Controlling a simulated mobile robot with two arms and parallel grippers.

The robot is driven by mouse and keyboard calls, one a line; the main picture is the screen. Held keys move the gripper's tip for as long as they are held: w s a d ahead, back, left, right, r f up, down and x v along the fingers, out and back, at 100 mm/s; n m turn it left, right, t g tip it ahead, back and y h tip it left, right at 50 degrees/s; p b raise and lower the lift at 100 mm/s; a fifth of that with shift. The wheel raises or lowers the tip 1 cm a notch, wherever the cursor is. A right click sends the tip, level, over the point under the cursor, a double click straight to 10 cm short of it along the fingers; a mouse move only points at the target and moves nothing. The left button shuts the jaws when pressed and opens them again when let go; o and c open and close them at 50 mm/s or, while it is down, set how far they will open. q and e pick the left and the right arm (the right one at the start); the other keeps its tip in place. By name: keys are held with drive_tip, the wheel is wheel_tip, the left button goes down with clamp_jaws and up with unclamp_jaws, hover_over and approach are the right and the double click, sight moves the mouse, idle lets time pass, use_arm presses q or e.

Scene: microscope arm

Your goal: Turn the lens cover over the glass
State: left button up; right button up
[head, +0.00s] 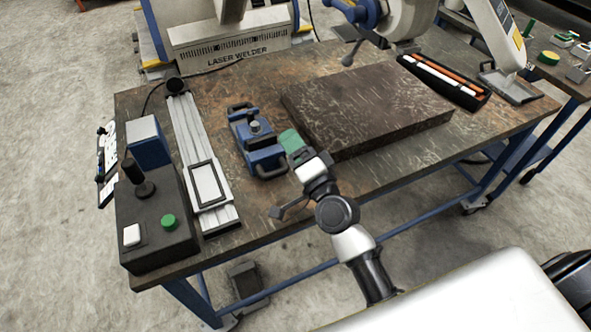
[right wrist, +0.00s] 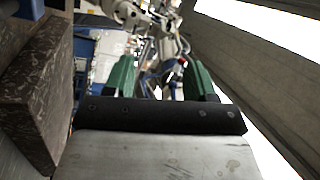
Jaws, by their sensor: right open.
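My right gripper (head: 292,140) reaches over the workbench from the lower right, its green fingers beside the blue vise. In the right wrist view its two green fingers (right wrist: 162,82) stand apart with nothing held between them. A white machine arm (head: 408,18) with a blue joint (head: 364,12) stands at the bench's back edge, cut off by the top of the picture. I cannot make out a lens cover or glass for certain in either view. My left gripper is not in view.
The workbench (head: 345,178) holds a blue vise (head: 262,160), a dark slab (head: 365,95), a metal rail (head: 190,130), a black control box (head: 160,232) and a tray of rods (head: 445,82). A laser welder (head: 235,48) stands behind. The bench's front strip is mostly clear.

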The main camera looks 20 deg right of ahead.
drive_tip(key=shift+s+a+f+n+g+y, duration=0.2)
drive_tip(key=shift+s+f+n+g+y, duration=0.25)
drive_tip(key=shift+f+n, duration=0.3)
drive_tip(key=shift+s+a+f+n+g+y, duration=0.25)
drive_tip(key=shift+f+n+g, duration=0.3)
drive_tip(key=shift+f, duration=0.35)
drive_tip(key=shift+s+a+f+n+g+y, duration=0.2)
drive_tip(key=shift+s+f+n+g, duration=0.3)
drive_tip(key=shift+f, duration=0.3)
drive_tip(key=shift+w, duration=0.1)
drive_tip(key=shift+c, duration=0.3)
